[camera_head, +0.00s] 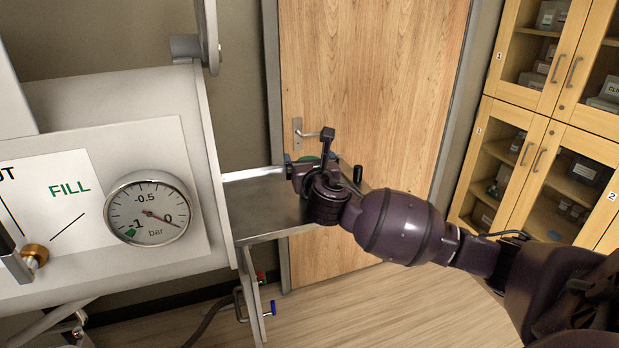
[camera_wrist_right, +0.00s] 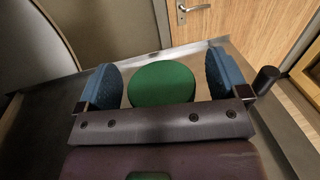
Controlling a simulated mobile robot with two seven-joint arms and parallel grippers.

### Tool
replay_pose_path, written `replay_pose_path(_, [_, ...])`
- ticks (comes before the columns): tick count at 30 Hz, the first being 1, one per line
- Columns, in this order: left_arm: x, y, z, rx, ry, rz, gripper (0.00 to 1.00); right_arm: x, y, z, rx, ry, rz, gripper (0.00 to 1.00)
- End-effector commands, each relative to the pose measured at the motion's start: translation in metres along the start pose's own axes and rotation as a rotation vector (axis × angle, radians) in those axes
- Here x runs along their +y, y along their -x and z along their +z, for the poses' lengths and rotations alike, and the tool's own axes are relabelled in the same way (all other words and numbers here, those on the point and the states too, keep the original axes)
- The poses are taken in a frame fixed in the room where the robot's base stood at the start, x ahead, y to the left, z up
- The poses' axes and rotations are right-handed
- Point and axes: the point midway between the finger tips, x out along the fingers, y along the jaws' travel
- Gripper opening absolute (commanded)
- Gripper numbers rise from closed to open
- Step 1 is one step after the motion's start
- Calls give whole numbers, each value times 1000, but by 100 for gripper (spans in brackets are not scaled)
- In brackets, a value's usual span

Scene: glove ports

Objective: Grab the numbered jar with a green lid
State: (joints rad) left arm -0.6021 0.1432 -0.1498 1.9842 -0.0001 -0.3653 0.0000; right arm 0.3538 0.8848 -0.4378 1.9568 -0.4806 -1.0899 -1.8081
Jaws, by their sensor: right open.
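The jar's round green lid (camera_wrist_right: 162,84) shows in the right wrist view, between the two blue finger pads of my right gripper (camera_wrist_right: 165,85). The pads stand apart on either side of the lid, with a gap visible at each side. The jar's body and any number on it are hidden. In the head view, my right gripper (camera_head: 303,170) is over the metal shelf, and a sliver of the green lid (camera_head: 308,159) shows by it. My left gripper is not in view.
The metal shelf (camera_head: 262,205) juts from the white chamber (camera_head: 125,100) with its pressure gauge (camera_head: 148,209). A wooden door (camera_head: 370,70) stands behind the shelf. Wooden cabinets (camera_head: 540,120) stand at the right. The shelf's front left part is bare.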

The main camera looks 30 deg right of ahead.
Motion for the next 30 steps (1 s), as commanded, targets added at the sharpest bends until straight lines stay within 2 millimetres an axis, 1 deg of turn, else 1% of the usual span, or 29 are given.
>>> replay_pose_path(5, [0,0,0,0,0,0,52,0,0,0,0,-1,0,93])
replay_pose_path(15, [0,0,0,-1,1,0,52,0,0,0,0,-1,0,41])
replay_pose_path(16, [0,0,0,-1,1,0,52,0,0,0,0,-1,0,38])
replay_pose_path(22, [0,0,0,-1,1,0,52,0,0,0,0,-1,0,37])
replay_pose_path(25, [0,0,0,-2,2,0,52,0,0,4,-2,-1,0,37])
replay_pose_path(28, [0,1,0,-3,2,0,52,0,0,13,-2,-2,0,37])
replay_pose_path(30, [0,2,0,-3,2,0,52,0,0,24,-5,0,0,37])
